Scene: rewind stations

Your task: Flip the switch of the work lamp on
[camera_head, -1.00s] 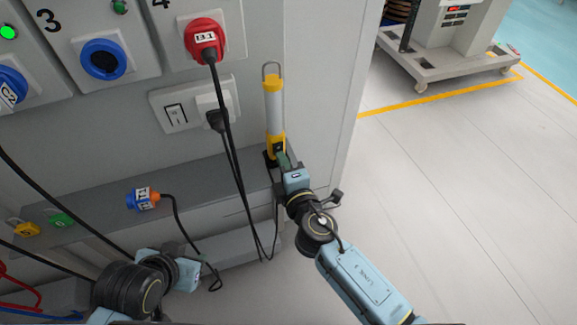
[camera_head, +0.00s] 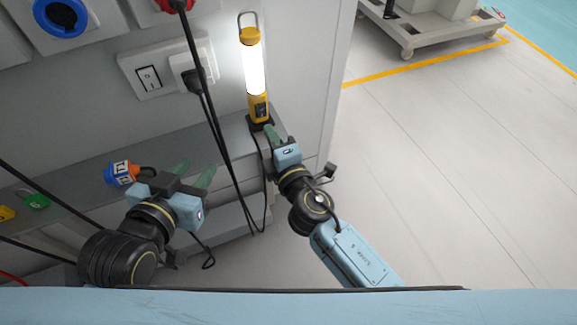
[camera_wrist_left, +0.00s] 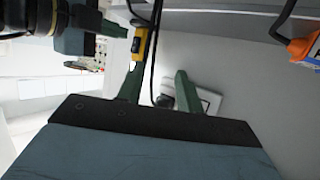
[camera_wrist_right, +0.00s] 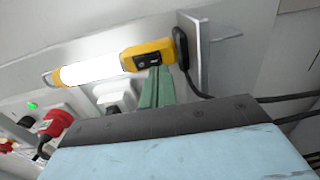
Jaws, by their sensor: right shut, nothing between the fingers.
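The work lamp (camera_head: 254,68) stands upright on the grey ledge against the cabinet, with a yellow cap and base and a tube glowing bright white. Its dark switch (camera_head: 259,108) is on the yellow base, and it also shows in the right wrist view (camera_wrist_right: 148,60). My right gripper (camera_head: 272,134) is shut and empty, its green fingertips just in front of the lamp base; whether they touch it I cannot tell. My left gripper (camera_head: 195,170) is open and empty over the ledge, left of the lamp. The lamp base shows partly in the left wrist view (camera_wrist_left: 140,42).
A black cable (camera_head: 212,120) hangs from the red plug between my two grippers. A white socket panel (camera_head: 150,76) with a rocker switch is on the wall. A blue and orange connector (camera_head: 121,173) lies on the ledge at left.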

